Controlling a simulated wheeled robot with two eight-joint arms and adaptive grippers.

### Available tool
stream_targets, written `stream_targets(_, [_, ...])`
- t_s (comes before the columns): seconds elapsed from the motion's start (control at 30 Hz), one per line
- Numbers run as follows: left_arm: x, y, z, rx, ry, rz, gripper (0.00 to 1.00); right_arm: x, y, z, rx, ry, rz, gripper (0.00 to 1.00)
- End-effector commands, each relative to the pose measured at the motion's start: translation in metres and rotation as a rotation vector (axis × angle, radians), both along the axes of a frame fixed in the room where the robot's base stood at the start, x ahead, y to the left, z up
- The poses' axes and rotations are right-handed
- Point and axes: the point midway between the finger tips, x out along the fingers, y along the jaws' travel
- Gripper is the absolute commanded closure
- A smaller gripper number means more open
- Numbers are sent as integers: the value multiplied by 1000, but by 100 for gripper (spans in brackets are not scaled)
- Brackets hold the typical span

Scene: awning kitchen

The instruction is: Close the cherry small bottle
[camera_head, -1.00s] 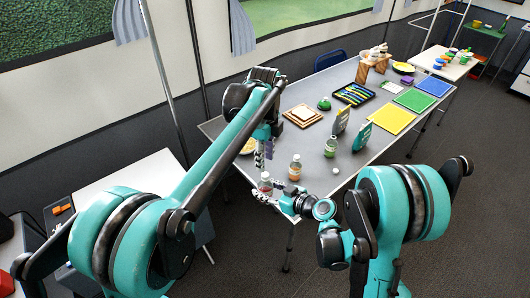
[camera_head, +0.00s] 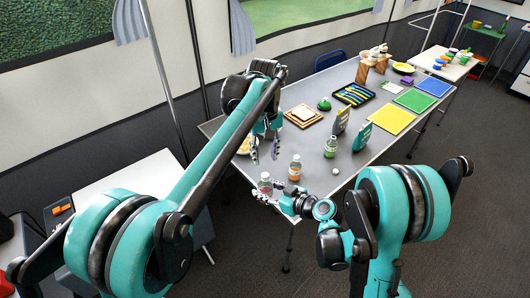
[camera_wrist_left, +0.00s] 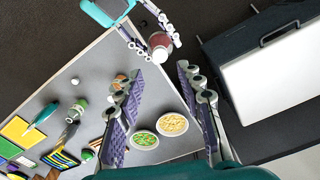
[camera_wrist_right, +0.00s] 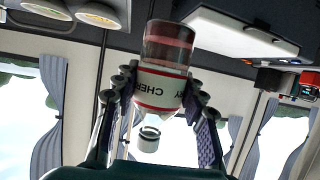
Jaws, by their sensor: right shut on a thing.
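The cherry small bottle (camera_head: 265,182), with reddish contents, is near the table's front left corner. My right gripper (camera_head: 270,193) is shut around it. In the right wrist view the bottle (camera_wrist_right: 168,50), with its cherry label upside down, sits between the fingers. My left gripper (camera_head: 264,152) is above and behind the bottle, fingers apart and empty; the left wrist view shows the gap (camera_wrist_left: 160,105). A small white round thing, perhaps a cap (camera_head: 335,171), lies on the table to the right.
An orange-labelled bottle (camera_head: 295,168) and a green bottle (camera_head: 331,148) stand to the right of the cherry bottle. Two full plates, one yellow (camera_wrist_left: 172,124) and one green (camera_wrist_left: 144,140), lie at the table's left end.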

Motion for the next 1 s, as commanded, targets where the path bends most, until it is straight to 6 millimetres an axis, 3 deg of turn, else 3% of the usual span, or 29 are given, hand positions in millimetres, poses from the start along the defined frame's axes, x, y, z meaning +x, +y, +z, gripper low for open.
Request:
stream_targets(0.23, [0, 0, 3, 2, 2, 297, 63, 0, 0, 0, 0, 0, 0, 100])
stream_targets(0.67, [0, 0, 3, 2, 2, 342, 63, 0, 0, 0, 0, 0, 0, 100])
stream_targets(0.83, [0, 0, -9, 2, 2, 341, 63, 0, 0, 0, 0, 0, 0, 100])
stream_targets(1.0, [-1, 0, -36, 2, 2, 340, 63, 0, 0, 0, 0, 0, 0, 100])
